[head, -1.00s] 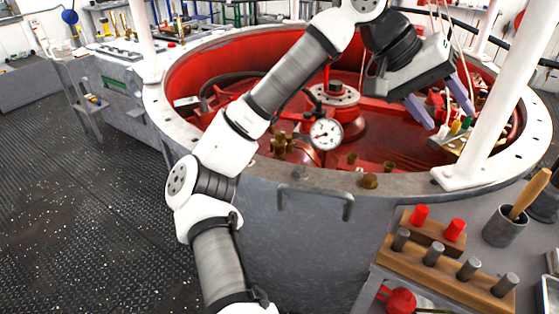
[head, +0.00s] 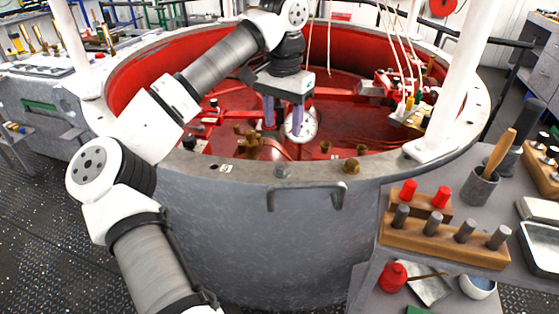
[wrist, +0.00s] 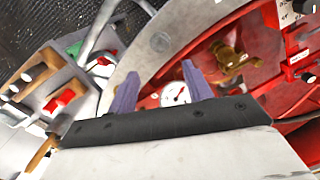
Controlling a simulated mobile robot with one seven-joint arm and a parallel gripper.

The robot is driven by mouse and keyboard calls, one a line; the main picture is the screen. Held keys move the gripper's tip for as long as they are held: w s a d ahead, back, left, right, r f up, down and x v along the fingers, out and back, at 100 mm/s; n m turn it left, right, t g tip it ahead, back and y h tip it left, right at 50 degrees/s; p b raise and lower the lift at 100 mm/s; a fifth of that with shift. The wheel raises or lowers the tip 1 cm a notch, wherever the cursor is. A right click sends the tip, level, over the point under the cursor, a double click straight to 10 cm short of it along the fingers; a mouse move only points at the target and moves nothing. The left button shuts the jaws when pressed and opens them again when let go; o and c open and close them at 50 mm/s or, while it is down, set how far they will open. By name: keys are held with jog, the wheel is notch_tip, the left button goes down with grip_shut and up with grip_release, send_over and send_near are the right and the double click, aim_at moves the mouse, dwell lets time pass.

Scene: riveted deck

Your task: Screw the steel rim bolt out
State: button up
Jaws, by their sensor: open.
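The steel rim bolt (head: 282,171) is a small grey head on the near rim of the round tub, just above the bent handle. In the wrist view a round grey head (wrist: 160,42) on the pale rim appears to be the same bolt, beyond the fingertips. My gripper (head: 283,122) hangs with its two purple fingers pointing down, apart from the bolt and behind it in the head view. It is open, with nothing held. The fingers also show in the wrist view (wrist: 160,88), with the dial gauge (wrist: 175,94) between them.
A brass bolt (head: 351,167) sits on the rim right of the steel one. Brass fittings (head: 247,142) and the gauge (head: 300,126) stand inside the red tub. A white post (head: 452,85) rises at right. A wooden rack (head: 445,240) of grey pegs stands on the side bench.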

aim_at(282, 166)
notch_tip(282, 166, down, 11)
jog(key=shift+f+p, duration=0.15)
jog(key=shift+p, duration=0.15)
jog(key=shift+c, duration=0.4)
jog(key=c, duration=0.9)
jog(key=shift+n, duration=0.3)
